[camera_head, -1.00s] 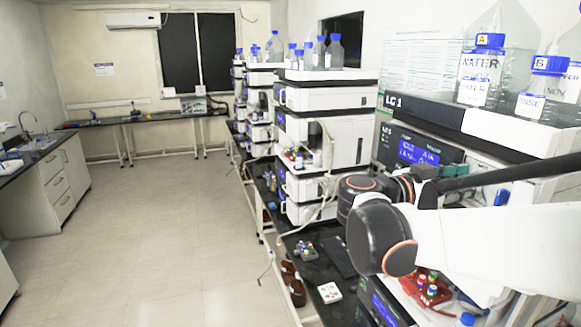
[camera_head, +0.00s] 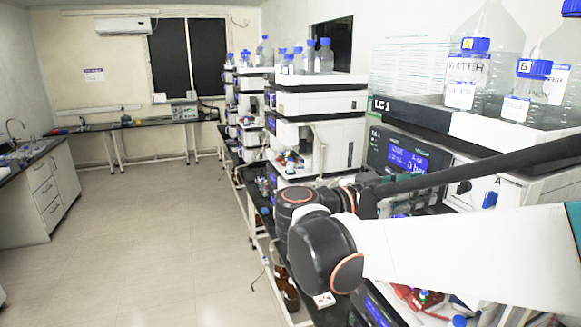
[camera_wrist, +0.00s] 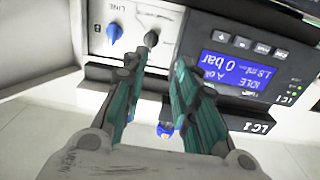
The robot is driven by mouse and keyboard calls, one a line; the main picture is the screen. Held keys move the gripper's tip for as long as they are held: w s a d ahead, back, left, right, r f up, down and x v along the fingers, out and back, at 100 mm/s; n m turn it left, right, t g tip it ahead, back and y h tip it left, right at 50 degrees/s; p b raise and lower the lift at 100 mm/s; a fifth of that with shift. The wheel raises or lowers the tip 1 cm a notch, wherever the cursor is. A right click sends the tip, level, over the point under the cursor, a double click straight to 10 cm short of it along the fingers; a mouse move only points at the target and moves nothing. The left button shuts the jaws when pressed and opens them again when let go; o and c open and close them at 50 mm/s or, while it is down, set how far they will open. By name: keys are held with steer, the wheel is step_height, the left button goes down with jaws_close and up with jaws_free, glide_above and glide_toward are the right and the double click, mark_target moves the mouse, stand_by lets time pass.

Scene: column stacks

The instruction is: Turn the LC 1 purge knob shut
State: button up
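The LC 1 module (camera_head: 480,118) stands at the right in the head view. Its dark front panel has a lit blue display (camera_head: 407,158), which in the upside-down wrist view (camera_wrist: 237,72) reads IDLE and 0 bar. Beside it are a dark knob (camera_head: 463,187) and a blue knob (camera_head: 490,199). In the wrist view the blue knob (camera_wrist: 115,34) is by the LINE label; the dark knob (camera_wrist: 151,39), likely the purge knob, has no readable label. My gripper (camera_wrist: 156,68) is open and empty, its teal fingers on either side of the dark knob in the picture, apparently short of it.
Glass bottles with blue caps (camera_head: 473,75) stand on top of LC 1. More instrument stacks (camera_head: 318,130) line the bench to the left. A red item (camera_head: 425,297) is low beneath my arm. The floor (camera_head: 150,250) at left is clear.

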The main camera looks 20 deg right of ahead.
steer(key=shift+s+a, duration=0.3)
steer(key=shift+a, duration=0.55)
steer(key=shift+s+a, duration=0.25)
steer(key=shift+a, duration=0.55)
